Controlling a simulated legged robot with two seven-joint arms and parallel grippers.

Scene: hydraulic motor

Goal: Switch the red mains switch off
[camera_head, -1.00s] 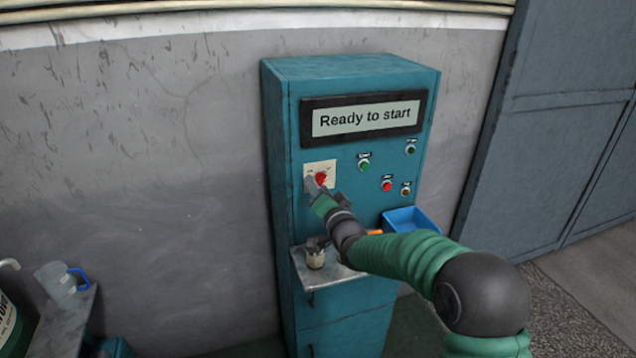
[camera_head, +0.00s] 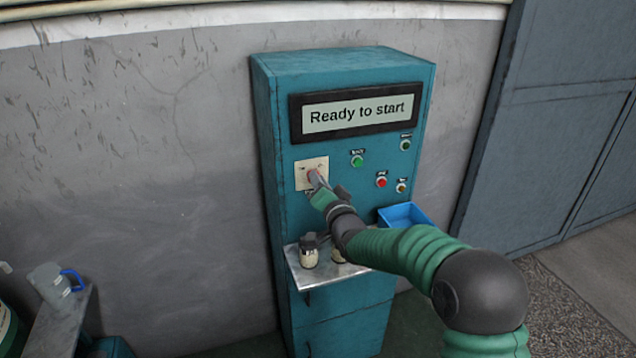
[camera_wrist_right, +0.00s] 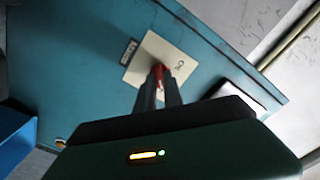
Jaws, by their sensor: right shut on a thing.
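The red mains switch (camera_head: 311,174) sits on a cream plate (camera_head: 303,184) at the left of the teal cabinet's front. In the head view my right gripper (camera_head: 317,181) covers most of it. In the right wrist view the red switch (camera_wrist_right: 158,71) shows between the two fingertips of my right gripper (camera_wrist_right: 159,80), which is shut on it. The exact angle of the switch is hidden by the fingers. The display (camera_head: 362,112) above reads "Ready to start". My left gripper is not in view.
Green (camera_head: 357,161) and red (camera_head: 381,182) buttons are right of the plate. Below, a metal shelf (camera_head: 318,278) carries small jars (camera_head: 309,252), with a blue bin (camera_head: 402,214) to its right.

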